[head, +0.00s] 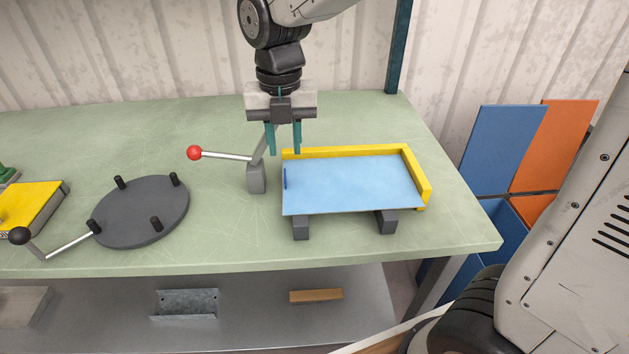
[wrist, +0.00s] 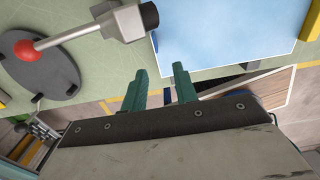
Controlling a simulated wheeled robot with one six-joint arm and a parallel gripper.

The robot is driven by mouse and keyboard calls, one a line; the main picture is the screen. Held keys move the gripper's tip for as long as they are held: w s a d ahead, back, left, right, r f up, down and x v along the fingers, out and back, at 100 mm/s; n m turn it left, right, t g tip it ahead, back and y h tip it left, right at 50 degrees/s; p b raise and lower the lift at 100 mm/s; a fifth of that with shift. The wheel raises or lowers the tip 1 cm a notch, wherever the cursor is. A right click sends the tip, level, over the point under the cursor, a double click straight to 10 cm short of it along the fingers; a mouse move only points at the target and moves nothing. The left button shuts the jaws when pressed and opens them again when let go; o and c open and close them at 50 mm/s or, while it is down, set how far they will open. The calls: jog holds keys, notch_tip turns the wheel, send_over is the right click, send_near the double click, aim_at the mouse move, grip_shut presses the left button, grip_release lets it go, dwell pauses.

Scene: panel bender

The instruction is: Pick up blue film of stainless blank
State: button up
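The stainless blank, its top covered by pale blue film (head: 350,184), lies flat on dark support blocks at the right of the bench. A small dark blue tab (head: 285,178) stands at the film's left edge; it also shows in the wrist view (wrist: 154,41). The film also fills the upper right of the wrist view (wrist: 225,32). My gripper (head: 283,145) hangs above the bench near the film's back left corner, fingers pointing down. Its two green fingers are apart with nothing between them, also in the wrist view (wrist: 160,73). The metal beneath the film is hidden.
A yellow L-shaped stop (head: 345,152) borders the blank's back and right sides. A lever with a red knob (head: 194,153) rises from a grey block (head: 256,178) just left of the blank. A dark round pegged plate (head: 140,212) lies farther left. Bench in front is clear.

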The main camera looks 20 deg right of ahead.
aim_at(285, 176)
jog(key=f, duration=0.7)
jog(key=shift+w+a+f, duration=0.2)
jog(key=shift+w+f, duration=0.05)
jog(key=shift+f, duration=0.05)
grip_shut()
